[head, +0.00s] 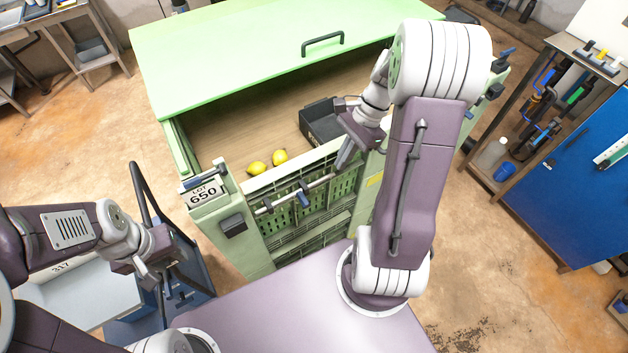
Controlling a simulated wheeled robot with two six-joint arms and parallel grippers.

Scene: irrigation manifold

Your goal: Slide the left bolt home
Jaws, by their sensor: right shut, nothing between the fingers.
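A green bin with a lid and a slatted front (325,212) stands ahead of me. A blue-and-grey bar (205,180) sits on the left front corner, above the label. I cannot tell which of these is the left bolt, nor how far it is engaged. My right gripper (345,153) is shut and empty over the front rim, beside a black box. My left gripper (146,277) is low at the left, apart from the bin; its finger opening is unclear.
Two lemons (268,163) and a black box (320,122) lie inside the bin. The green lid (250,60) partly covers the bin. A blue cart (185,300) stands at the lower left under my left gripper. A blue cabinet (575,185) and bench stand at the right.

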